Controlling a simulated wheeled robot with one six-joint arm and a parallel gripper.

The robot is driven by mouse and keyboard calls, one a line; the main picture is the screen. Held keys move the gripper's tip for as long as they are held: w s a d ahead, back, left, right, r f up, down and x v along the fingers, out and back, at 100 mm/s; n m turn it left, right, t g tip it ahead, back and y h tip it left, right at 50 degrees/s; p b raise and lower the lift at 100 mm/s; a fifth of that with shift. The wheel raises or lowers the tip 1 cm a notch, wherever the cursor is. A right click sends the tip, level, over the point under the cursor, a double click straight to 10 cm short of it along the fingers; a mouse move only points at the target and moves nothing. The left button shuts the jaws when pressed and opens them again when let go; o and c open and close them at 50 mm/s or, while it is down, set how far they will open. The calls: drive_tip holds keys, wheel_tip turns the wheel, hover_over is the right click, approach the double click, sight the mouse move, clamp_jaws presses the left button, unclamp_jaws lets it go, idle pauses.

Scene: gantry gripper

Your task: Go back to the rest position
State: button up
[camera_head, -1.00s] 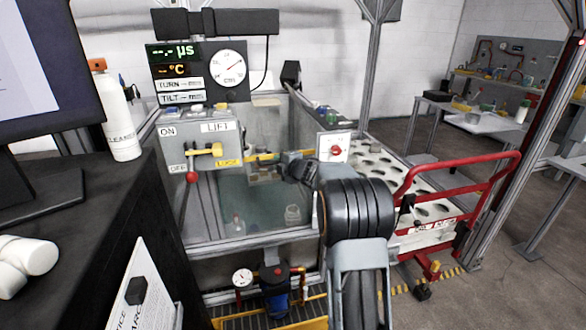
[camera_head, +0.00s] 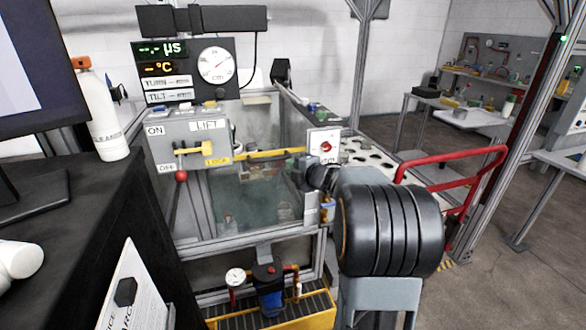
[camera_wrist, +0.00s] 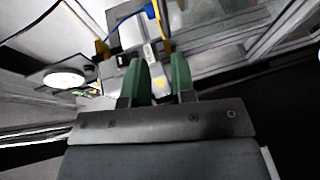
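My gripper (camera_wrist: 160,62) shows in the wrist view with two green fingers standing apart. I see nothing held between them. Behind them are blurred grey shapes, a pale round disc (camera_wrist: 64,78) and a blue strip. In the head view my arm is folded in front of the right side of the tank, with a large dark joint close to the camera. The fingers cannot be made out there; the joint and wrist may hide them.
The glass-walled tank (camera_head: 262,228) carries a control box (camera_head: 190,142) with a red-knobbed lever. A red-railed cart (camera_head: 455,160) is at right. A dark bench (camera_head: 95,225) with a bottle (camera_head: 103,115) is at left. Open floor lies at far right.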

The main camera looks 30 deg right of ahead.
idle(0.3)
drive_tip(key=s+d+f+m+g+h, duration=0.3)
drive_tip(key=d+f+m+h, duration=0.3)
drive_tip(key=m, duration=0.3)
drive_tip(key=s+a+m+g+h+p, duration=0.1)
drive_tip(key=s+m+g+h+p, duration=0.1)
drive_tip(key=s+m+g, duration=0.4)
drive_tip(key=s+a+r+m+g+y+p, duration=0.1)
drive_tip(key=s+a+r+m+y+p, duration=0.1)
drive_tip(key=s+a, duration=0.7)
drive_tip(key=s+a+r+m+g+y+p, duration=0.2)
drive_tip(key=s+a+r+p, duration=0.3)
drive_tip(key=s+a, duration=0.4)
drive_tip(key=shift+a+r+y+p, duration=0.15)
drive_tip(key=shift+a+y+p, duration=0.4)
drive_tip(key=shift+a, duration=1.55)
